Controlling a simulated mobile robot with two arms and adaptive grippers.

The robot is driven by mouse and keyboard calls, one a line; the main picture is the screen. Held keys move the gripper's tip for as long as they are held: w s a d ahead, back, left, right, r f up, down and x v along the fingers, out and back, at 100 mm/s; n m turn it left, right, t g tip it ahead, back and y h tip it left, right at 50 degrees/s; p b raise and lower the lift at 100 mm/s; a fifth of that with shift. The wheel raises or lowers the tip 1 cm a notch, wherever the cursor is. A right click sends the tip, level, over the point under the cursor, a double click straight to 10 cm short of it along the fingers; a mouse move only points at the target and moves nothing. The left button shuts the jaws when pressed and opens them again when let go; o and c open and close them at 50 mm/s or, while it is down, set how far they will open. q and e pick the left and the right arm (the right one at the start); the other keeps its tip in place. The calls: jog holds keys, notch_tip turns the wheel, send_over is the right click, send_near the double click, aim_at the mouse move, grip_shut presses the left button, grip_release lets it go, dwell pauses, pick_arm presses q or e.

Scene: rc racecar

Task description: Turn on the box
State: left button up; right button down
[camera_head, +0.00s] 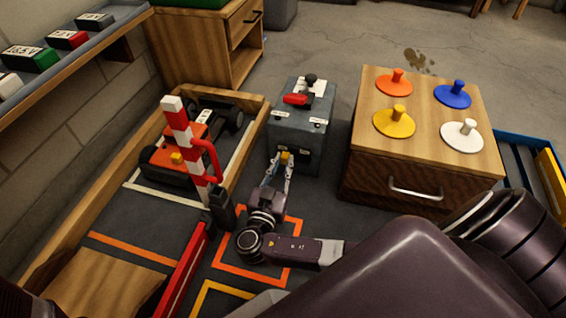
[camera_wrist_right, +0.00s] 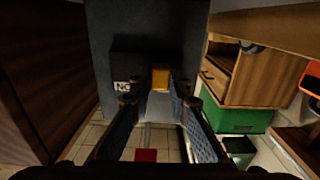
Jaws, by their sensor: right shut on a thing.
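The box (camera_head: 301,140) is a dark grey-blue case on the floor, with a red handle (camera_head: 296,99) and a black knob (camera_head: 310,78) on top. A small yellow switch (camera_head: 286,157) sits low on its front. My right gripper (camera_head: 284,162) reaches the front and is shut on the yellow switch, with a finger on each side. My left gripper is not in view.
A wooden drawer cabinet (camera_head: 420,145) with coloured knobbed discs stands close on the right. On the left are an orange car (camera_head: 172,158) in a wooden-edged area and a red-white striped post (camera_head: 186,145). A wooden cabinet (camera_head: 200,45) stands behind. Orange lines mark the dark floor.

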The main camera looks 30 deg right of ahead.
aim_at(298, 156)
jog(key=shift+s+d+p, duration=0.5)
jog(key=shift+s+d, duration=0.6)
jog(key=shift+s, duration=0.15)
jog(key=c, duration=1.8)
grip_release()
notch_tip(298, 156, up, 10)
jog(key=shift+f, duration=0.1)
